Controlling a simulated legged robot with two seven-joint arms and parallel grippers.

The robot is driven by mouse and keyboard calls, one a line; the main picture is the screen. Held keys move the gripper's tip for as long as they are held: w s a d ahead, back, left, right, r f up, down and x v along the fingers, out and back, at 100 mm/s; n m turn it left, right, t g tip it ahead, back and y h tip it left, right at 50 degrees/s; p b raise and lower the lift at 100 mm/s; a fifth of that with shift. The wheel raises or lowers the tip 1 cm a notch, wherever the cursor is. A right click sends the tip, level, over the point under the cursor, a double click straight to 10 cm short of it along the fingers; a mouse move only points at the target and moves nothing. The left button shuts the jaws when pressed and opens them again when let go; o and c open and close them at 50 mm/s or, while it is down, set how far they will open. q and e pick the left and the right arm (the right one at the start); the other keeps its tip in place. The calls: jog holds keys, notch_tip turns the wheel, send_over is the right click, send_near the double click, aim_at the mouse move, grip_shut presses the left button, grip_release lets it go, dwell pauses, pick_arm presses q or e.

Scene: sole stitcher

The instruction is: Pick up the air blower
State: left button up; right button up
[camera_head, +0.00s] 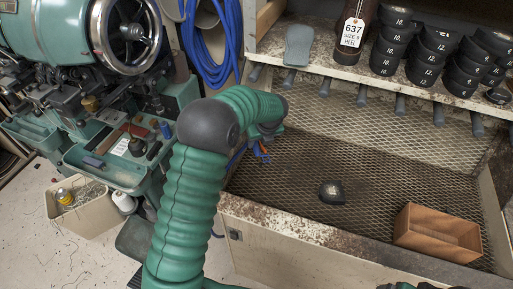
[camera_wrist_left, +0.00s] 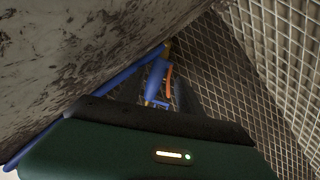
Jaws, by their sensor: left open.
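The air blower (camera_wrist_left: 157,82) is blue with an orange strip and a brass-coloured end, on a blue hose. In the left wrist view it hangs in a corner between a worn plate and metal mesh, just beyond my gripper's dark edge. In the head view a small blue and red part of it (camera_head: 262,153) shows below my left wrist, at the left end of the mesh bin. My left gripper (camera_head: 266,138) is open and close to the blower; its fingers are mostly hidden by my arm. Whether they touch it cannot be told. My right gripper does not show clearly.
The mesh bin holds a dark rounded piece (camera_head: 332,192) and a wooden box (camera_head: 438,232). A shelf above carries stacked black heel moulds (camera_head: 398,45) and a brown bottle (camera_head: 352,45). The green stitching machine (camera_head: 85,40) stands left.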

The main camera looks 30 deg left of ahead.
pick_arm(q)
jog(key=shift+x, duration=1.25)
grip_shut()
jog(key=shift+d, duration=0.1)
